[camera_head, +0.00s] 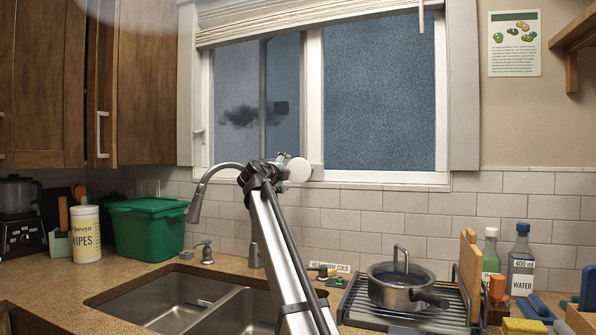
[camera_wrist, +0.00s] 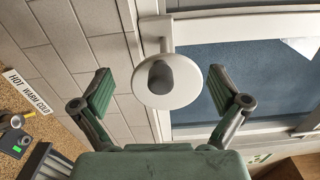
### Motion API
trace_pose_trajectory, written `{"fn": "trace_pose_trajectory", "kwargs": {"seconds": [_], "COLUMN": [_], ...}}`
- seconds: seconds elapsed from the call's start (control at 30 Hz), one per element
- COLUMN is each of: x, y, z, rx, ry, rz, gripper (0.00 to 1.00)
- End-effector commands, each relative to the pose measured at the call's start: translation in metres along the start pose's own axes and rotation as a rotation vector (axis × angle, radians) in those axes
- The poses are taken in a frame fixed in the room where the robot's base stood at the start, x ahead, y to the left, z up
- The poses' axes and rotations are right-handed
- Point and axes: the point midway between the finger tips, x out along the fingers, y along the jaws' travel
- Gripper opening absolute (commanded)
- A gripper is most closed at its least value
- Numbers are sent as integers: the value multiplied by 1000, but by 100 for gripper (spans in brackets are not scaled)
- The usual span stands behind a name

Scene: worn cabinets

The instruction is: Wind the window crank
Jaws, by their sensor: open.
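The window crank (camera_wrist: 184,95) is a round white disc with a grey knob (camera_wrist: 160,76) standing out from its face, near the window frame in the wrist view. In the head view the crank's white disc (camera_head: 299,170) shows at the foot of the window, partly beside my gripper (camera_head: 277,163). My gripper is open in the wrist view (camera_wrist: 161,88). Its two green-padded fingers stand on either side of the disc and knob, with visible gaps on both sides. Whether the fingers reach as deep as the knob is hard to tell.
The window (camera_head: 380,95) is above a tiled wall. Below are a double sink (camera_head: 175,300) with a tall faucet (camera_head: 200,190), a pot (camera_head: 398,285) on a drying rack, and bottles (camera_head: 521,260) at the right. A green bin (camera_head: 147,228) stands left.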

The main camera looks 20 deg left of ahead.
Motion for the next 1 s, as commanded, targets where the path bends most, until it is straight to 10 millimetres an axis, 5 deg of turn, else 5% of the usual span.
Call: {"fn": "trace_pose_trajectory", "kwargs": {"seconds": [0.37, 1.0], "x": [-3, -47], "y": [1, 2], "z": [0, 0], "rx": [0, 0], "ry": [0, 0], "rz": [0, 0], "gripper": [100, 100]}}
